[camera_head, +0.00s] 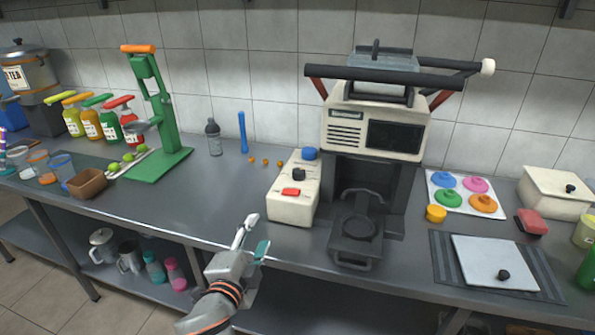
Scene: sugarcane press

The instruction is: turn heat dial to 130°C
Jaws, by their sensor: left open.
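A cream control box (293,211) stands on the steel counter, left of the press machine (372,135). On its top are a blue knob (309,153) at the back, a black dial (298,174) in the middle and a red button (291,191) in front. No label naming the heat dial and no temperature marks can be read. My left gripper (257,234) is open and empty at the counter's front edge, in front and to the left of the box, apart from it. My right gripper is out of view.
A green hand press (160,120) and several bottles stand at the left. Small orange balls (265,161) lie behind the box's left side. A tray of coloured lids (440,204) and a white board (492,263) lie at the right.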

